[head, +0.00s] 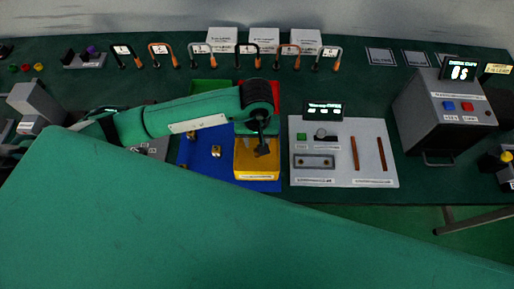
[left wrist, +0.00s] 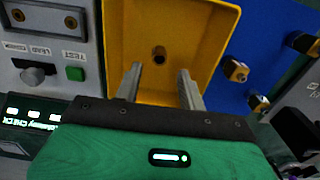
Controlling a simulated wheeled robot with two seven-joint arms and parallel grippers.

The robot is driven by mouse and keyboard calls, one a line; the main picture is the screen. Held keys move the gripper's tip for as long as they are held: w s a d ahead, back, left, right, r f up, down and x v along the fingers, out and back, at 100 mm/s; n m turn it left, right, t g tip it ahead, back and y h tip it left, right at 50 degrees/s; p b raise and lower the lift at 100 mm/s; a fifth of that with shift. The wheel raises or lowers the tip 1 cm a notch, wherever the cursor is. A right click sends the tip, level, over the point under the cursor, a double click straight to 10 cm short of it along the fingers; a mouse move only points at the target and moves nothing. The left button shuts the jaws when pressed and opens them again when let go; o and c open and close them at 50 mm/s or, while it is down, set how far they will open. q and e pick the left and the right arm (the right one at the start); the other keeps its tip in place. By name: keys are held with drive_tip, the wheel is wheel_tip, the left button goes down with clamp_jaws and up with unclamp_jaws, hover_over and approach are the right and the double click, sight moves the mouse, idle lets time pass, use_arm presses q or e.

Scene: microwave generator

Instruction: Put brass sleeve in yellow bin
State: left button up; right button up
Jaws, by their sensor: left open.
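The yellow bin (head: 257,174) sits at the front right of a group of coloured bins in the head view. It fills the top middle of the left wrist view (left wrist: 204,16). A small round brass-coloured piece with a dark centre (left wrist: 159,54), seemingly the brass sleeve, lies on the bin's floor. My left gripper (head: 262,151) is over the yellow bin, its two fingers (left wrist: 160,84) apart and nothing between them. The piece is beyond the fingertips, apart from them. My right gripper is not in view.
A blue area (head: 207,170) left of the yellow bin holds several brass-and-dark fittings (head: 216,152). A grey panel (head: 341,131) with a button and brown strips lies right of the bin. A grey box device (head: 441,111) stands farther right. Several coloured-handle tools (head: 290,54) line the back.

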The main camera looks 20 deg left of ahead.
sight(257, 151)
use_arm(q)
wheel_tip(257, 151, up, 7)
drive_tip(key=b, duration=0.2)
idle(0.6)
